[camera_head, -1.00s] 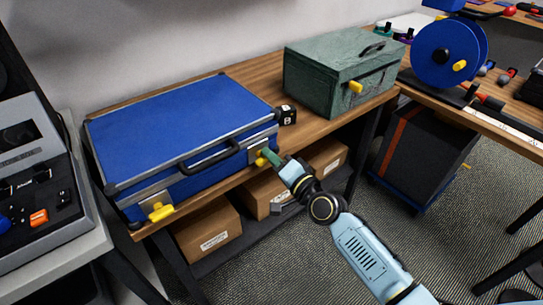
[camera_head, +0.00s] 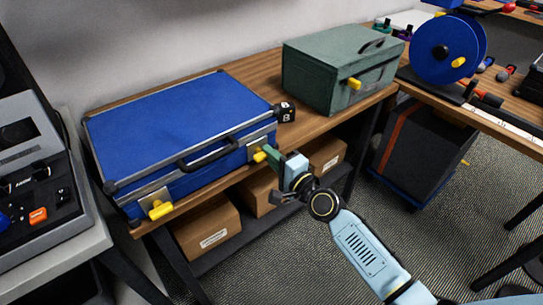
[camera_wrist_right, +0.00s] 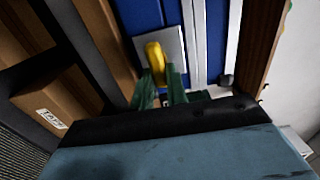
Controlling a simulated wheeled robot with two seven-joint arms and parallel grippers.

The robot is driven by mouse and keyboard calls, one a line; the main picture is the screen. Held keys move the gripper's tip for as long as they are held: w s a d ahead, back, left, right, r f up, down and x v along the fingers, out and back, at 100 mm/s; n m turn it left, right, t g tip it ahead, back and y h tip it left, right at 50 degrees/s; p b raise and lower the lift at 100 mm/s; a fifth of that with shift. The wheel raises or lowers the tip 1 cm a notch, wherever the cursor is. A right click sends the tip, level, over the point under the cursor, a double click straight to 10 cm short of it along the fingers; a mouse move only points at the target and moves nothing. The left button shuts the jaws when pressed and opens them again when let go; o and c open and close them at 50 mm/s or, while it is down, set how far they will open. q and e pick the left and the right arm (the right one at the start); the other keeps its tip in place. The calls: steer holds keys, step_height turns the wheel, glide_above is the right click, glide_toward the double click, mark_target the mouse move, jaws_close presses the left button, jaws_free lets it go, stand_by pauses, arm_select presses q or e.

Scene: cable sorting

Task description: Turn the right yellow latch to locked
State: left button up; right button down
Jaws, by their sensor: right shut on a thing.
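The blue case (camera_head: 180,130) lies shut on the wooden shelf, its front edge facing me. Its right yellow latch (camera_head: 260,156) sits on a metal plate at the front right. My right gripper (camera_head: 268,153) is at that latch, with its green fingers shut on it. In the right wrist view the yellow latch (camera_wrist_right: 156,58) shows between the green fingertips (camera_wrist_right: 160,88), against its metal plate. The left yellow latch (camera_head: 160,208) is at the front left of the case, with nothing touching it. My left gripper is not in view.
A green toolbox (camera_head: 335,75) with a yellow latch stands right of the case. A small black item (camera_head: 285,112) is at the case's right corner. Cardboard boxes (camera_head: 207,228) sit on the lower shelf. A grey console (camera_head: 40,190) stands at the left.

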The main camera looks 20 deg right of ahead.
steer(key=c, duration=1.4)
jaws_free()
